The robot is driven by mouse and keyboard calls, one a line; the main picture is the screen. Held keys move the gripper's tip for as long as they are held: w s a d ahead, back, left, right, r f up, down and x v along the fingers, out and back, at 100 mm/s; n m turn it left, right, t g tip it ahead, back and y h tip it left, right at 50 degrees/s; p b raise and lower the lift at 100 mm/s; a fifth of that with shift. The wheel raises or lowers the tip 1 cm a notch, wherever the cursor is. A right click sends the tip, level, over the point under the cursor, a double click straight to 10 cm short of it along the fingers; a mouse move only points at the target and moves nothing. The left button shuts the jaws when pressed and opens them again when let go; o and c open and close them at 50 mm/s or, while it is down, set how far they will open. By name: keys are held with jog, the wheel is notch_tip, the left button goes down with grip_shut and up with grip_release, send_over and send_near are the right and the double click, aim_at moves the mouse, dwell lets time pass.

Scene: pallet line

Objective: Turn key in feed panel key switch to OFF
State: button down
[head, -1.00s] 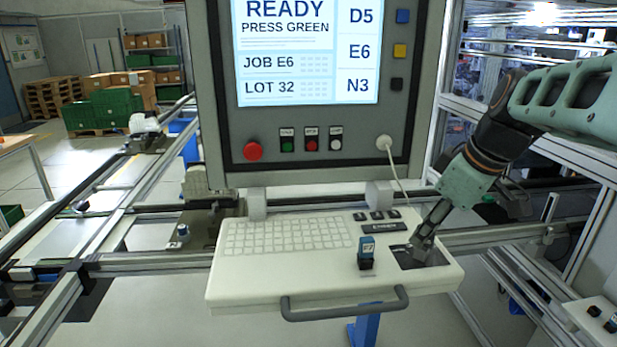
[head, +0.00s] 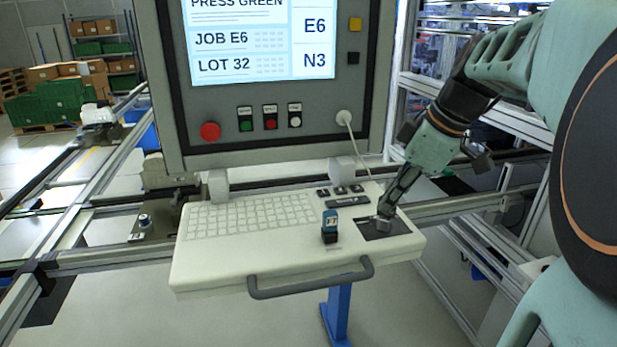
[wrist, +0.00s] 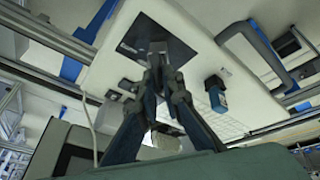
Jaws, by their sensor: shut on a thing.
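My gripper (head: 384,222) points down at the dark square plate (head: 404,226) at the right end of the white keyboard tray (head: 205,262). In the wrist view its fingers (wrist: 158,58) come together over the same dark plate (wrist: 138,27). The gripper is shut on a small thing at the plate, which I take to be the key. The fingers hide the key and the switch almost wholly, so I cannot read the key's angle or any ON or OFF marking.
A small block with a blue top (head: 330,225) stands on the tray just left of my gripper. The tray's grey handle (head: 310,288) is in front. Behind stand the screen panel with a red knob (head: 210,131) and a white plug (head: 343,117) whose cable hangs near my gripper.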

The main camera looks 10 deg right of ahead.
jog(key=n, duration=0.1)
jog(key=n+g+y, duration=0.1)
jog(key=n, duration=0.1)
jog(key=shift+w+d, duration=0.1)
jog(key=shift+d, duration=0.2)
jog(key=n, duration=0.3)
jog(key=shift+w+r+g+y+p, duration=0.1)
jog(key=shift+g+y+p, duration=0.3)
jog(key=c, duration=2)
grip_release()
jog(key=shift+o, duration=0.3)
jog(key=o, duration=0.4)
jog(key=shift+r+p, duration=2.4)
jog(key=shift+r, duration=1.05)
